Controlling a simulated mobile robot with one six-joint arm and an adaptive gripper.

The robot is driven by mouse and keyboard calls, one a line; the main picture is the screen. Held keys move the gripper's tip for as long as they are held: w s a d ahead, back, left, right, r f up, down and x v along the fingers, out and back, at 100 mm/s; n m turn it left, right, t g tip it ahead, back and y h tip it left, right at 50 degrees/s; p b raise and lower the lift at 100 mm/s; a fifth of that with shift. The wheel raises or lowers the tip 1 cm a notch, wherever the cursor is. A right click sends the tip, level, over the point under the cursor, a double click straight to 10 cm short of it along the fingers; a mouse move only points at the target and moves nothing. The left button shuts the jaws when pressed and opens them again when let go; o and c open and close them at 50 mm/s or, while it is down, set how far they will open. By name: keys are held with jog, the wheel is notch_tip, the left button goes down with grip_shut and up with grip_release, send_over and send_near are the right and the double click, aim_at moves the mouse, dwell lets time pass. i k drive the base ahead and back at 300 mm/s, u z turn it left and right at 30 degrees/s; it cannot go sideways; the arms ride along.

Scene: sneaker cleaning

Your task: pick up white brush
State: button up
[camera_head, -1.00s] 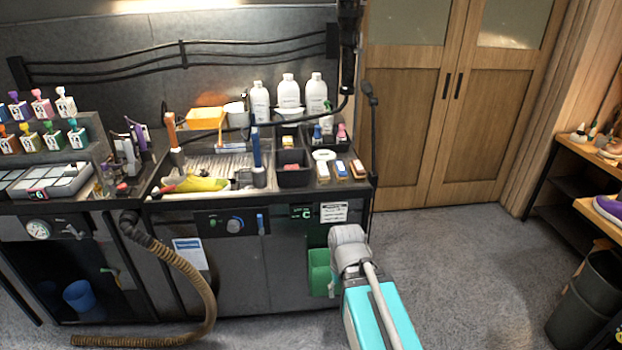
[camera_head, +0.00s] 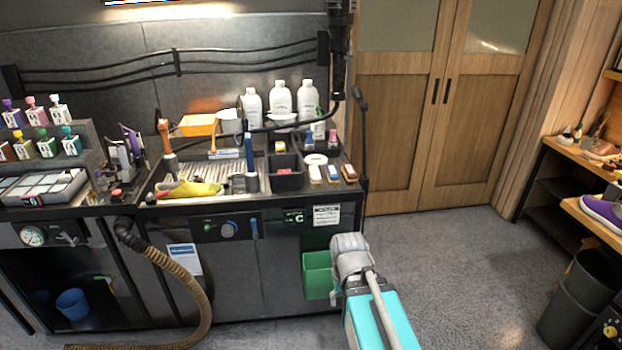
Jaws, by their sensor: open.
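Several small brushes lie side by side at the right end of the counter. The leftmost brush (camera_head: 315,174) looks pale with a tan part. The middle brush (camera_head: 332,173) is white and blue, and the right brush (camera_head: 348,173) is brown and dark. They are too small for me to tell for sure which is the white brush. A round white item (camera_head: 315,159) lies just behind them. My turquoise and grey arm shows at the lower right, in front of the counter and below the brushes. My gripper is not visible.
The black counter (camera_head: 291,203) holds a yellow shoe (camera_head: 187,189), upright tools in holders, a black bin (camera_head: 287,178) and white bottles (camera_head: 280,97) behind. A green bin (camera_head: 318,275) hangs on its front. A brown hose (camera_head: 185,280) loops at the left. Grey floor is free at right.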

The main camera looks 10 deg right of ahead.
aim_at(314, 176)
jog(key=z, duration=0.1)
jog(key=i, duration=0.95)
jog(key=u, duration=0.1)
